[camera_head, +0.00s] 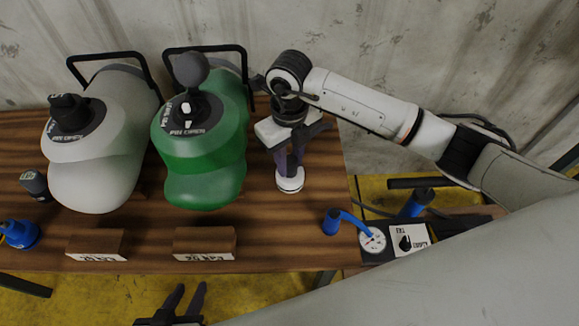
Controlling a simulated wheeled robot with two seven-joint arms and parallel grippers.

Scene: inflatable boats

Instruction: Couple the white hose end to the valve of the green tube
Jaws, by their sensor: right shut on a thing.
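The green tube (205,160) lies on the wooden table. Its valve (187,110) faces up in a dark round plate, with white parts at its centre. A dark grey rounded piece (191,69) stands at the valve's back edge. My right gripper (290,162) points down, to the right of the green tube. It is shut on a white round-ended piece, which looks like the white hose end (290,182). The fingers partly hide it, and it is apart from the valve. My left gripper (190,287) is at the bottom edge, empty, with its fingers apart.
A grey-white tube (100,165) with a black fitting stands left. A dark cap (34,183) and blue fitting (20,234) are at the left edge. Two wooden label blocks (205,240) line the front. A gauge (372,240) and blue hose (345,217) are at right.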

